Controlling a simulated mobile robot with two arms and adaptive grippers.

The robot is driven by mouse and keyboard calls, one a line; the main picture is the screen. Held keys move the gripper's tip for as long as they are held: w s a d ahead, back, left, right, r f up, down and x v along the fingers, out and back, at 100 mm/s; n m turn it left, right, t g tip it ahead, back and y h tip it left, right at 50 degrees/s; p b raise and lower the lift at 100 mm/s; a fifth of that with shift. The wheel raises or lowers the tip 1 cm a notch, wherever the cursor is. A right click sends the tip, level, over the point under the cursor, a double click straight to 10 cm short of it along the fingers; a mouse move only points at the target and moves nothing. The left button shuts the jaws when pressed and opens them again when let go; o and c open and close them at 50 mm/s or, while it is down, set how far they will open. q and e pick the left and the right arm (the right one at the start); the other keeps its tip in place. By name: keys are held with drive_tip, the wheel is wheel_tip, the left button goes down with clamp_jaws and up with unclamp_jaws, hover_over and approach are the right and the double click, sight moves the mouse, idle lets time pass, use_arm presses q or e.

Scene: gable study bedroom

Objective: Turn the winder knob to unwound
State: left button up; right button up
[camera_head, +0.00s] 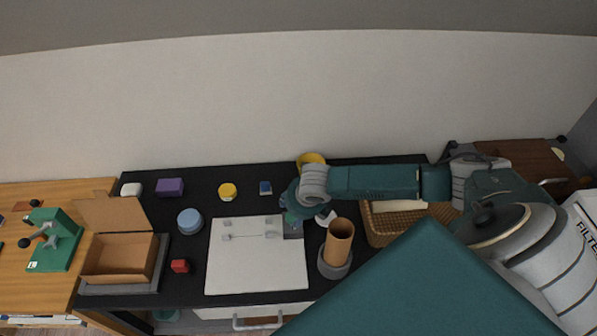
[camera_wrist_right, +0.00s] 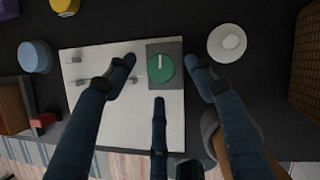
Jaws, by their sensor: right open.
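The winder knob (camera_wrist_right: 161,68) is a round green dial with a white line on it, pointing to the top of the right wrist view. It sits on a grey block (camera_wrist_right: 172,48) at a corner of a white board (camera_wrist_right: 95,110). In the head view the block (camera_head: 293,234) shows at the board's right, with the knob mostly hidden by my gripper. My right gripper (camera_wrist_right: 160,66) is open, its fingers spread around the knob with gaps on both sides; a third finger lies below it. In the head view my right gripper (camera_head: 293,212) is above the block. My left gripper is not in view.
A brown cylinder (camera_head: 340,242) in a grey holder and a wicker basket (camera_head: 380,229) stand right of the board (camera_head: 255,271). A white round lid-like thing (camera_wrist_right: 229,42) lies near the knob.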

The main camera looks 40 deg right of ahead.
drive_tip(key=v, duration=0.8)
idle(0.4)
